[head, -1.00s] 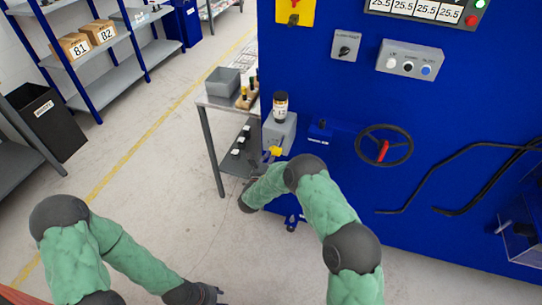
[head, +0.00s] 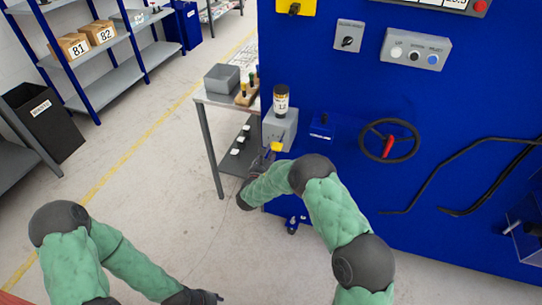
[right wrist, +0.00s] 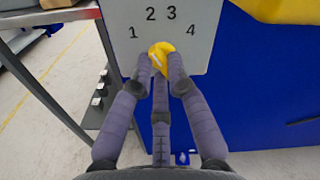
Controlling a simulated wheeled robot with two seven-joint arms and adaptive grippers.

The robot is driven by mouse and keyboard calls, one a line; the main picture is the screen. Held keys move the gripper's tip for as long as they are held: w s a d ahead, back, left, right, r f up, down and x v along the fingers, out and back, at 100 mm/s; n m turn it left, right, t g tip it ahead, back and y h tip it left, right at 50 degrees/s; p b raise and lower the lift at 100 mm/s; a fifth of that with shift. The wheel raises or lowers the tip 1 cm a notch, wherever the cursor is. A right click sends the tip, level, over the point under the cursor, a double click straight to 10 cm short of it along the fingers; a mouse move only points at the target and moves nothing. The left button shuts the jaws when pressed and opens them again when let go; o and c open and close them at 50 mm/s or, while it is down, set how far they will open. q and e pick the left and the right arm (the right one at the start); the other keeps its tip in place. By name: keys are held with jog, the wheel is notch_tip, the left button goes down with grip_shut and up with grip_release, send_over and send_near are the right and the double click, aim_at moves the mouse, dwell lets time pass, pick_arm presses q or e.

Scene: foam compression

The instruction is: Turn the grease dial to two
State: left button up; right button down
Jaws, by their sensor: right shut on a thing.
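The yellow grease dial (right wrist: 160,59) sits on a light grey plate (right wrist: 187,28) printed with the numbers 1, 2, 3 and 4. A white mark on the dial leans up and to the left; the exact number it points at is hard to tell. In the head view the dial (head: 277,146) shows at the front of the grey grease box (head: 281,127), partly hidden by my right gripper. My left gripper (head: 207,297) is low in the view, away from the box; its fingers are too small to read.
A black-capped jar (head: 281,101) stands on the grease box. A red-handled handwheel (head: 389,141) is to its right on the blue machine (head: 310,60). A metal table (head: 205,130) with a grey bin (head: 221,79) stands close on the left.

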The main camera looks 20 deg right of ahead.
jog(key=shift+m+b, duration=0.6)
jog(key=shift+m, duration=0.3)
jog(key=c, duration=1.2)
grip_release()
jog(key=shift+s+a, duration=0.1)
jog(key=v, duration=1.1)
jog(key=shift+s+a, duration=0.25)
jog(key=shift+s, duration=0.05)
jog(key=shift+d+f, duration=0.1)
